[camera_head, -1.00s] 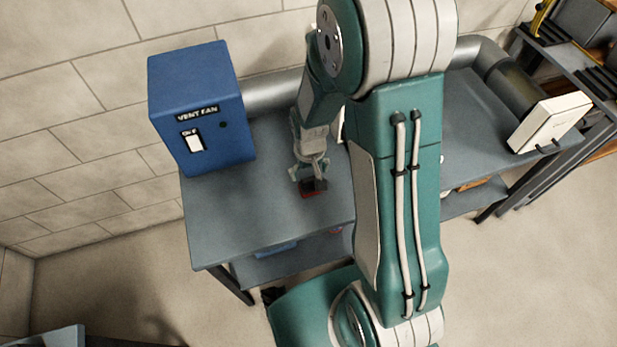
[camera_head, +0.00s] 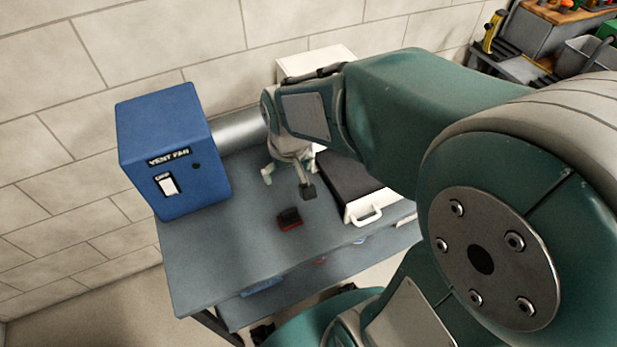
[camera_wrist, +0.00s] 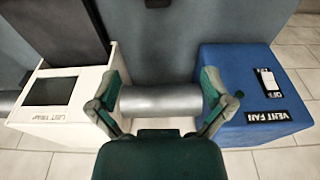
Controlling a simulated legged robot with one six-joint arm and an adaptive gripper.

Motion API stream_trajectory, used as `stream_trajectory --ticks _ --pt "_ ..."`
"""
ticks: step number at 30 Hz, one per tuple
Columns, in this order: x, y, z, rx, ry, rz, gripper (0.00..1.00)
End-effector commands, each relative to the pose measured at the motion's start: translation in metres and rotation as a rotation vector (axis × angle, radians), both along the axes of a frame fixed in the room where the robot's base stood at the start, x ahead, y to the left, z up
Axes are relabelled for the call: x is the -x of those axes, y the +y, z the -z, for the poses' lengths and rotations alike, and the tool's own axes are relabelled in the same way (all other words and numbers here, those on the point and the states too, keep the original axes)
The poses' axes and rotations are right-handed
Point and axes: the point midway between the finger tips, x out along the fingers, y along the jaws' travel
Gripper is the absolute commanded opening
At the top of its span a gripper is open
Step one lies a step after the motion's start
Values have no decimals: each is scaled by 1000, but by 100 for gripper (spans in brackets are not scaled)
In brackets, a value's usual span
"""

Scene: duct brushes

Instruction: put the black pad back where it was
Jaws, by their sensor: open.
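A small black pad (camera_head: 290,218) with a red lower edge lies on the grey table in the head view. A dark shape at the top edge of the wrist view (camera_wrist: 158,3) seems to be the same pad. My gripper (camera_head: 287,180) is open and empty, above the table behind the pad and apart from it. In the wrist view its fingers (camera_wrist: 163,92) are spread, with the silver duct seen between them. A white tray (camera_head: 372,208) with a handle and a large black surface (camera_head: 345,178) stands right of the gripper, partly hidden by my arm.
The blue vent fan box (camera_head: 175,150) stands at the table's left. The silver duct (camera_head: 238,130) runs from it towards a white box (camera_head: 318,62), labelled and dark-windowed in the wrist view (camera_wrist: 60,95). The table's (camera_head: 225,260) front left is clear.

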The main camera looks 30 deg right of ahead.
Motion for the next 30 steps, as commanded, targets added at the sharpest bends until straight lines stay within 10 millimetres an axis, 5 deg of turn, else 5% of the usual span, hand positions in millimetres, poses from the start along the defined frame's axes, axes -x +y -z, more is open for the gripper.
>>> stream_trajectory --ticks 6,15,21,30 --pt "34 0 -49 0 -120 0 100" --pt "86 0 -93 0 -269 0 100" --pt "106 0 -103 0 -320 0 100" --pt "108 0 -104 0 -324 0 100"
